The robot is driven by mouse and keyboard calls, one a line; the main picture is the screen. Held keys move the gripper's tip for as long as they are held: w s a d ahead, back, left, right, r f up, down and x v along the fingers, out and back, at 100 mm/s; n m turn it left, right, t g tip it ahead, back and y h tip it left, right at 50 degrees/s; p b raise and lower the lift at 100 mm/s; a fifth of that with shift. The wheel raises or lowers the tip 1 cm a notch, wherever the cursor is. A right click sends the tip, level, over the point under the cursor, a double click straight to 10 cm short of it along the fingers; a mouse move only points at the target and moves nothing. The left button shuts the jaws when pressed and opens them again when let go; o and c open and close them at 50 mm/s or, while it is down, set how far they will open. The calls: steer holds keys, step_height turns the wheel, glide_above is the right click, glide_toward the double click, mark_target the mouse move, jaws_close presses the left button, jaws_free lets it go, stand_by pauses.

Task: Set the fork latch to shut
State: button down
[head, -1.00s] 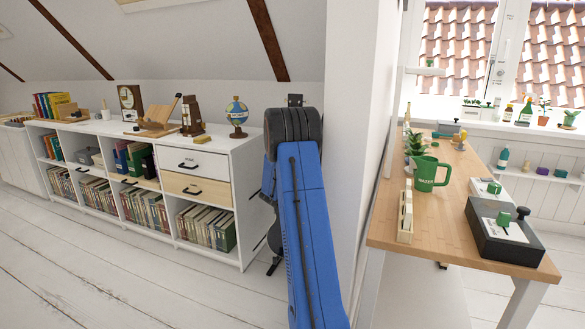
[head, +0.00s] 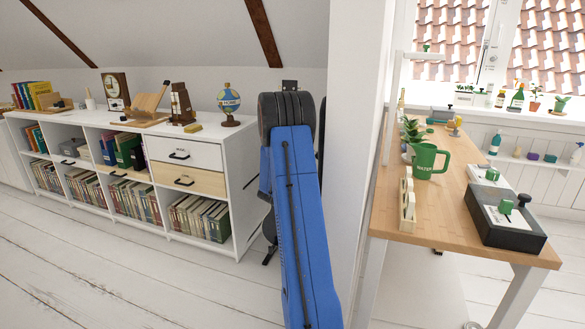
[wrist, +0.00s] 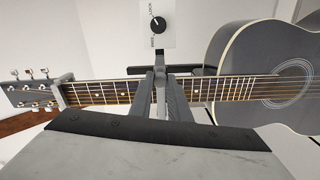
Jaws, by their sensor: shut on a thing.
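In the wrist view a dark guitar (wrist: 272,75) hangs with its neck (wrist: 100,92) lying across the picture. A dark fork bar (wrist: 192,70) runs just above the neck. My gripper (wrist: 158,72) reaches across the neck with its fingers close together at the bar. It is shut on a small part there that looks like the fork latch, mostly hidden by the fingertips. A pale plate above it carries a round black knob (wrist: 157,24) with a white pointer and a "LOCK" label. In the head view my blue arm hides the gripper and nearly all of the guitar.
The floor at left is clear.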

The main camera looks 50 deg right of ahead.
steer(key=c, duration=1.6)
jaws_free()
steer(key=shift+c, duration=0.2)
steer(key=shift+a, duration=0.1)
steer(key=v, duration=1.7)
steer(key=shift+s+a+f, duration=0.1)
steer(key=shift+a, duration=0.05)
